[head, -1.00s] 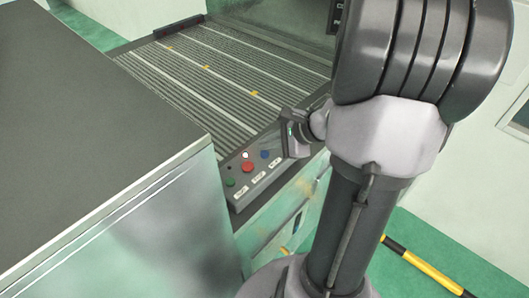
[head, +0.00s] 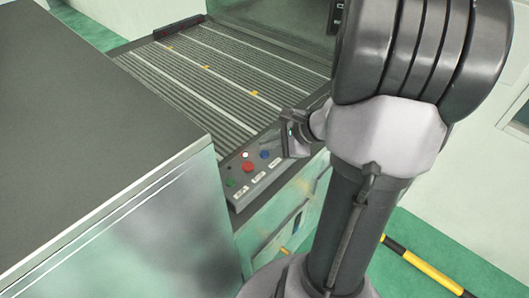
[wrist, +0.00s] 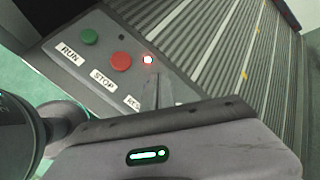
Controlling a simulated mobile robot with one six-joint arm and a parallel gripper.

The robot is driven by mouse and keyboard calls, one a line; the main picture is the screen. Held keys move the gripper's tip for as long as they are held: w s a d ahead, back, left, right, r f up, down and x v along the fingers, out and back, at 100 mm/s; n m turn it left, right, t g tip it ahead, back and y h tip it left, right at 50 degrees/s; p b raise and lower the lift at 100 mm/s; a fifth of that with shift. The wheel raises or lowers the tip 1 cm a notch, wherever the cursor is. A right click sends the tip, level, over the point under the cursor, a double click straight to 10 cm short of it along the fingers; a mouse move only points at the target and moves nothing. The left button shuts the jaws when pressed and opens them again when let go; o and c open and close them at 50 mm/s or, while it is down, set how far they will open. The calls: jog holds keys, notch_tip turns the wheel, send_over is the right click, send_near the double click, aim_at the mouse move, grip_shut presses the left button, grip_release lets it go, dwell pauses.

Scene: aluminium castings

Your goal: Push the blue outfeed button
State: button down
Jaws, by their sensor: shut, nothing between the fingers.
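The blue button (head: 264,154) sits on the grey control panel (head: 238,197) at the front edge of the ribbed conveyor. In the head view it is just left of my gripper (head: 288,148). In the wrist view my gripper (wrist: 156,88) is shut and empty, its fingers over the panel right of the red button. The blue button is hidden there behind the fingers. A label reading "RES" is partly covered by my gripper. I cannot tell whether the fingertips touch the panel.
A red button (wrist: 120,61), a green button (wrist: 89,36) and a lit lamp (wrist: 148,59) are close by on the panel. The ribbed conveyor (head: 215,85) lies behind. A large grey-topped cabinet (head: 90,130) stands to the left.

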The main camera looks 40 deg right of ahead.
aim_at(268, 154)
jog(key=shift+f, duration=0.1)
jog(key=shift+f+b, duration=0.35)
jog(key=shift+b, duration=0.2)
jog(key=shift+f+b, duration=0.45)
jog(key=shift+b, duration=0.05)
dwell(0.4)
jog(key=shift+r+p, duration=0.6)
jog(key=shift+r, duration=0.3)
notch_tip(268, 154, up, 5)
jog(key=p, duration=0.4)
jog(key=shift+r, duration=0.1)
